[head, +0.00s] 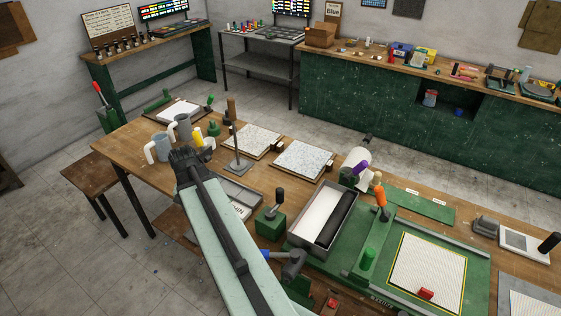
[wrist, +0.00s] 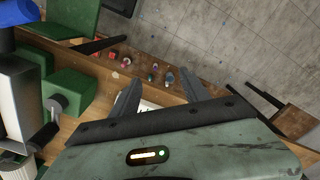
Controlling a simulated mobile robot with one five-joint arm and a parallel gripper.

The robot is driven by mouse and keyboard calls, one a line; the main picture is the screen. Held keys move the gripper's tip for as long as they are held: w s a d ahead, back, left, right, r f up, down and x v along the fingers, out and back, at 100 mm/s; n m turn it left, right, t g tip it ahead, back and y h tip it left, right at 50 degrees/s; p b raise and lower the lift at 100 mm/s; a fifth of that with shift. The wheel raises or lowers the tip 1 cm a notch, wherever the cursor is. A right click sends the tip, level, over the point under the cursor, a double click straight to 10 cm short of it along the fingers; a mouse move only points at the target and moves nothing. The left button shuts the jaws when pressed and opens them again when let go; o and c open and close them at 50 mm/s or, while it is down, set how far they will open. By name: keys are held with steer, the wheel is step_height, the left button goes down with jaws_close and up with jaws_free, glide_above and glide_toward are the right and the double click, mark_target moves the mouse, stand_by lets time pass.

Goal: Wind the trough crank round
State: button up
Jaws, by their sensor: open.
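The trough (head: 304,243) is a grey open box with a white inside and a black roller lying in it, right of my arm in the head view. A green block (head: 270,226) with an upright black-knobbed handle (head: 279,196) stands just left of it; this looks like the crank, though its link to the trough is not clear. In the wrist view a green block (wrist: 75,88) with a grey hub and black handle (wrist: 43,138) lies at the left, apart from the fingers. My gripper (head: 187,158) is open and empty, left of the crank; its spread fingers also show in the wrist view (wrist: 157,90).
Grey mugs (head: 182,126), a stand with a thin rod (head: 237,150) and speckled panels (head: 303,160) are near my gripper. A blue-handled hammer (head: 290,262) lies in front of the trough. A green press bed (head: 457,290) is to the right. Open floor lies beyond the table.

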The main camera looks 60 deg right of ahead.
steer(key=s+d+r+m+p, duration=0.2)
steer(key=s+d+r+m, duration=0.15)
steer(key=d, duration=0.35)
steer(key=s+d+r+m+p, duration=0.2)
steer(key=s+d, duration=0.3)
steer(key=d, duration=0.2)
step_height(320, 180, up, 3)
steer(key=m+p, duration=0.2)
steer(key=m, duration=0.3)
glide_above(279, 190)
steer(key=shift+s+d+f, duration=0.1)
steer(key=shift+d+f, duration=0.1)
steer(key=shift+d, duration=0.2)
step_height(279, 190, down, 8)
steer(key=b, duration=0.8)
steer(key=shift+f, duration=0.1)
jaws_close()
steer(key=shift+w, duration=0.4)
steer(key=w+a, duration=0.6)
